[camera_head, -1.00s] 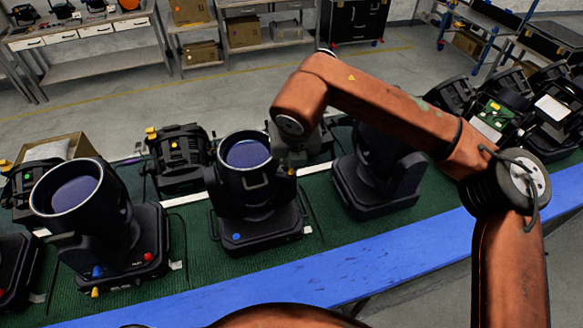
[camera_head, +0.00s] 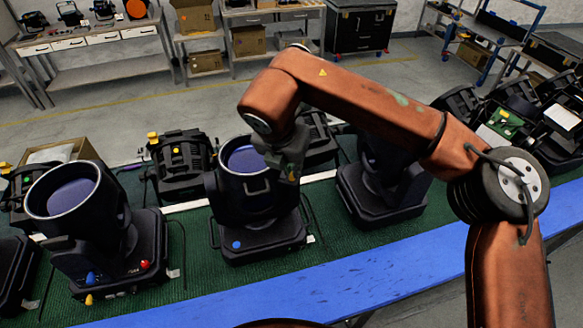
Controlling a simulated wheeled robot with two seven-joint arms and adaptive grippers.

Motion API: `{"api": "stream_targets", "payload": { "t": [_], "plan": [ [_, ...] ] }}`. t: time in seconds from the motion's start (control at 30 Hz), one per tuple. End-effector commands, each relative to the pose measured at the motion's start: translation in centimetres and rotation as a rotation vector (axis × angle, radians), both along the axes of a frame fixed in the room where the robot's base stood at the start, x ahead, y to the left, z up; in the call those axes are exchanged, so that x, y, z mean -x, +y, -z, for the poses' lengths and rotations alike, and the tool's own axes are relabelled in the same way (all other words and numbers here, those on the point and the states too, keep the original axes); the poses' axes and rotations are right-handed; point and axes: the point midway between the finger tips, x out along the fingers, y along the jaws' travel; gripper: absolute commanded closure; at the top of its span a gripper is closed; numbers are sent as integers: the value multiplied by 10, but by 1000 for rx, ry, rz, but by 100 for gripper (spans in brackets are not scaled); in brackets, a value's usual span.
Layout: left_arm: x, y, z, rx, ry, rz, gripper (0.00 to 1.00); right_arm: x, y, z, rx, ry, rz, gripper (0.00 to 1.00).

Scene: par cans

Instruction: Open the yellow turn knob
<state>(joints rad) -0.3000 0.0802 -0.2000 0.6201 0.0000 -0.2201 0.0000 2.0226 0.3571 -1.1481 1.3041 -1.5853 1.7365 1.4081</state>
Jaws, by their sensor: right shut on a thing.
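The black par can (camera_head: 256,225) with a dark blue round lens (camera_head: 245,159) stands on the green belt in the middle of the head view. My right gripper (camera_head: 289,174) reaches down at the right rim of its lens housing. A small yellow turn knob (camera_head: 291,178) shows at the fingertips, and the jaws are shut on it. The fingers and wrist cover most of the knob and part of the rim. A blue knob (camera_head: 236,245) shows on the can's base. My left gripper is not in view.
Another par can (camera_head: 82,225) with blue, red and yellow knobs stands at left, and one (camera_head: 385,190) stands at right under my forearm. More lamps stand behind. A blue rail (camera_head: 400,265) runs along the front of the green belt (camera_head: 190,275).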

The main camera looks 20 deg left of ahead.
Motion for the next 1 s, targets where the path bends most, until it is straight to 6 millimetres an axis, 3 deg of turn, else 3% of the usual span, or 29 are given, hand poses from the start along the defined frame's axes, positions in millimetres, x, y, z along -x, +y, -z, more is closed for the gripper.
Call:
{"api": "stream_targets", "payload": {
  "t": [0.27, 0.3, 0.53, 0.83, 1.0],
  "plan": [
    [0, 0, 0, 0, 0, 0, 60, 0, 0, -1, -4, -1, 2, 100],
    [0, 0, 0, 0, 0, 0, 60, 0, 0, -1, -4, -1, 2, 92],
    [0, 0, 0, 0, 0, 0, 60, 0, 0, -1, -3, 0, 1, 76],
    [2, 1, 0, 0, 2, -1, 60, 0, 0, -2, -1, 0, 1, 76],
    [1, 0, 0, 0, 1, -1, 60, 6, 1, -18, -3, -4, 0, 76]
  ]
}}
